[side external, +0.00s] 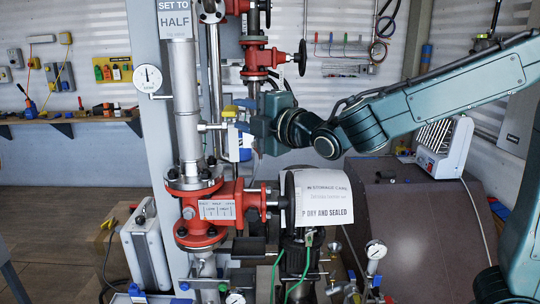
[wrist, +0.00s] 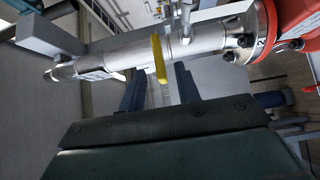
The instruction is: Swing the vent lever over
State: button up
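The vent lever (wrist: 159,60) is a flat yellow bar beside the silver pipe in the wrist view. In the side view a small yellow lever end (side external: 230,111) shows by the pipe's side fitting (side external: 211,127), partly hidden by my gripper. My gripper (side external: 240,128) is at the fitting, to the right of the upright pipe (side external: 187,105). In the wrist view my gripper (wrist: 160,80) has its two dark blue fingers apart, with the lever's end in line with the gap between them. I cannot tell whether a finger touches it.
A red valve body (side external: 222,205) with a handwheel (side external: 288,200) stands below, partly hidden by a printed sheet (side external: 322,197). A pressure gauge (side external: 148,78) sticks out left of the pipe. Another red valve (side external: 258,58) is above and behind my gripper. A sign reads SET TO HALF (side external: 174,18).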

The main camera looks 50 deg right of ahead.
aim_at(225, 110)
jog(key=shift+w, duration=3.35)
grip_shut()
